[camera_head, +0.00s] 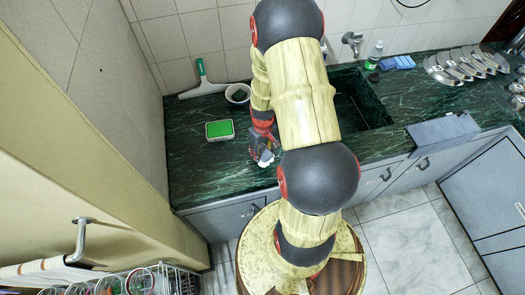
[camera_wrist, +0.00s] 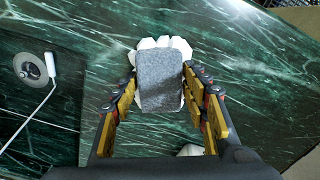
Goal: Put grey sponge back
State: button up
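The grey sponge (camera_wrist: 159,80) is between the two fingers of my gripper (camera_wrist: 160,72) in the wrist view, with a finger against each long side. A white, lobed object (camera_wrist: 150,44) shows behind the sponge's far end; the sponge hides most of it. I cannot tell whether the two touch. In the head view my gripper (camera_head: 263,143) is low over the dark green counter (camera_head: 195,165), left of the sink. My arm hides much of that area, and a small white object (camera_head: 266,158) shows beside the fingers. The sponge cannot be made out clearly there.
A green-topped tray (camera_head: 219,130) lies left of my gripper. A bowl (camera_head: 238,93) and a squeegee (camera_head: 203,82) are behind it. The sink (camera_head: 358,103) is to the right, with a bottle (camera_head: 374,55) and blue sponges (camera_head: 397,62) beyond. The counter's front left is clear.

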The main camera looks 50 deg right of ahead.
jog(key=shift+o, duration=1.4)
jog(key=shift+r, duration=0.1)
notch_tip(320, 180, up, 12)
jog(key=p, duration=0.2)
notch_tip(320, 180, up, 8)
jog(key=t, duration=0.1)
send_over(262, 151)
jog(key=w+a, duration=0.3)
jog(key=a, duration=0.1)
jog(key=a+r+n+t, duration=0.1)
jog(key=a+r, duration=0.5)
jog(key=r, duration=0.4)
jog(key=s+a+r+t, duration=0.3)
jog(key=s+a+r, duration=0.7)
jog(key=a+r, duration=0.2)
jog(key=shift+s+a+r+n+t, duration=0.25)
jog(key=shift+s+r+n+t, duration=0.1)
jog(key=shift+r+n, duration=0.1)
